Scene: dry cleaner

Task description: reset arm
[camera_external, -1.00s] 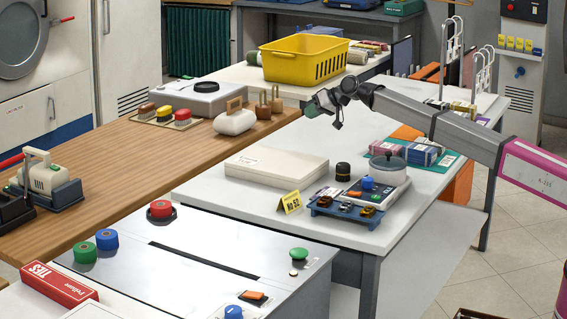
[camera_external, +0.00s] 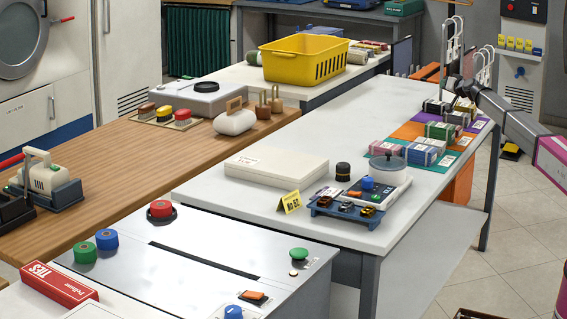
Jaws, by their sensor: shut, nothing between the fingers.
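My arm reaches in from the right edge. Its dark end with my gripper (camera_external: 469,63) is folded up near the white hanger racks, above the far right end of the white table (camera_external: 300,130). The gripper is small and partly lost against the racks. It is shut, holds nothing, and is clear of the table's middle.
Bundles stand on an orange mat (camera_external: 408,131) and a teal mat (camera_external: 437,166) below the arm. A scale (camera_external: 388,187), a flat white box (camera_external: 277,165) and a blue tray (camera_external: 343,213) stand nearer. A yellow basket (camera_external: 290,65) is behind. The table's middle is clear.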

